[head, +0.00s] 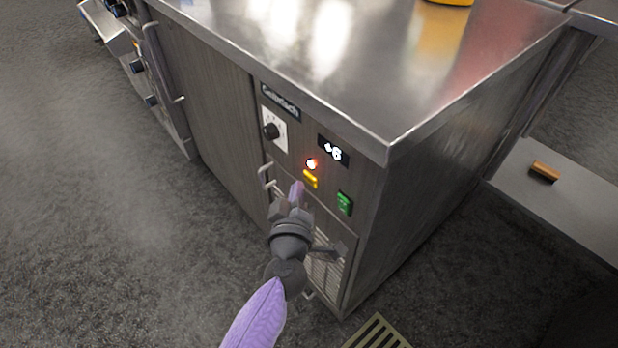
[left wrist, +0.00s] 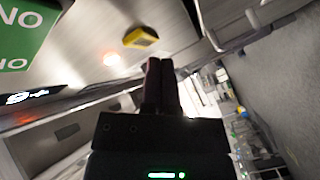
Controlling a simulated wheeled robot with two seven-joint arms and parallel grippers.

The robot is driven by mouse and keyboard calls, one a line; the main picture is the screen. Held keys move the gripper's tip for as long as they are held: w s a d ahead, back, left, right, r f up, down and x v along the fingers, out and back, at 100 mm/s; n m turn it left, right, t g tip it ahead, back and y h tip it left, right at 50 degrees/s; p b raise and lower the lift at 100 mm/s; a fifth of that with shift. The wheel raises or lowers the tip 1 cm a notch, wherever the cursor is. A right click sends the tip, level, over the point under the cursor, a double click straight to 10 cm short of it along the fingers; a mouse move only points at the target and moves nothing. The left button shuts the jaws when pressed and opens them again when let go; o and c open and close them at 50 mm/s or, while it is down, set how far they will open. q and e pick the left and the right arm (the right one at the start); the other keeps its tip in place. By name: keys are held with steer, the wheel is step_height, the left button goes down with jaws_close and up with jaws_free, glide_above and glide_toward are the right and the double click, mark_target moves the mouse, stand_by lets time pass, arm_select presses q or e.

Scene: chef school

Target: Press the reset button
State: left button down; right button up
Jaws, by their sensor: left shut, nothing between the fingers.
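A small yellow button (head: 310,179), which looks like the reset button, is on the front panel of the steel cabinet (head: 215,85), just below a glowing orange light (head: 311,163). In the left wrist view the yellow button (left wrist: 141,38) is a raised block just beyond the fingertips, slightly to their left. My left gripper (head: 297,189) is shut and empty. Its purple fingertips are close to the panel, just left of and below the button. The closed fingers (left wrist: 160,72) also show in the left wrist view. I cannot tell any contact; a gap seems to show.
A green switch (head: 344,203) is right of the gripper, and a display (head: 333,151) reading about +6 is above. A knob (head: 271,131) and a metal handle (head: 266,174) are to the left. A vent grille (head: 327,272) is below. Open carpet (head: 90,220) lies left.

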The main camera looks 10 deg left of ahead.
steer(key=shift+s, duration=0.1)
stand_by(0.3)
steer(key=shift+a, duration=0.35)
steer(key=shift+d, duration=0.4)
stand_by(0.4)
arm_select(q)
steer(key=shift+w+d, duration=0.25)
steer(key=shift+w, duration=0.1)
arm_select(e)
steer(key=shift+a, duration=0.2)
steer(key=shift+a, duration=0.2)
